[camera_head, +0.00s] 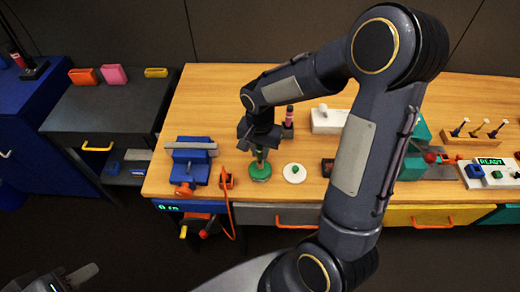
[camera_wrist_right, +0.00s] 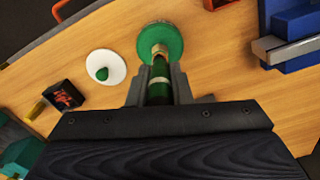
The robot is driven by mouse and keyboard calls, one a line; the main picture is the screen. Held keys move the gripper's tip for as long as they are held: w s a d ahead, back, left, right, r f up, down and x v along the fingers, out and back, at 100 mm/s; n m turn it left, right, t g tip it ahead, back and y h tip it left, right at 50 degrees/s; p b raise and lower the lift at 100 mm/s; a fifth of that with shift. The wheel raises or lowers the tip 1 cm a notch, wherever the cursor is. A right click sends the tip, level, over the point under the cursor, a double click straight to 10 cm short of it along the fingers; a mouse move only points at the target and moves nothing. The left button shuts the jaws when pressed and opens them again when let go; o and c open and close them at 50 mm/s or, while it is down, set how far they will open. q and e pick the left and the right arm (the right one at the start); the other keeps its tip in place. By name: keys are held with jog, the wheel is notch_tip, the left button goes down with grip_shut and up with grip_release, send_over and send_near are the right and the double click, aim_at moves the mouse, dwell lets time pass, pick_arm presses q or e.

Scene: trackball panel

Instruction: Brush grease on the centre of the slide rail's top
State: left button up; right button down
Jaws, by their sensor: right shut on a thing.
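My right gripper (camera_head: 259,144) is shut on a green-handled brush (camera_wrist_right: 159,88), pointing down at a round green pot (camera_head: 261,175). The pot also shows in the right wrist view (camera_wrist_right: 165,34). The brush's metal collar shows; its tip is over or in the pot, and I cannot tell which. A grey bar, seemingly the slide rail (camera_head: 190,145), lies across the top of a blue vise (camera_head: 187,174), left of the pot. The bar also shows in the right wrist view (camera_wrist_right: 296,50). My left gripper (camera_head: 85,275) is at the bottom left, away from the table; its jaws are unclear.
A white disc with a green knob (camera_head: 295,173) lies right of the pot. A small black box (camera_head: 328,166) stands beyond it. An orange cable (camera_head: 232,208) hangs over the front edge. A red-and-black upright item (camera_head: 289,122) stands behind. My right arm hides some of the table.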

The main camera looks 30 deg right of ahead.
jog(key=shift+s+f+b, duration=0.1)
jog(key=shift+f+b, duration=0.45)
jog(key=shift+b, duration=0.05)
dwell(1.5)
jog(key=shift+r, duration=0.1)
jog(key=shift+r+p, duration=2.65)
jog(key=shift+r, duration=0.8)
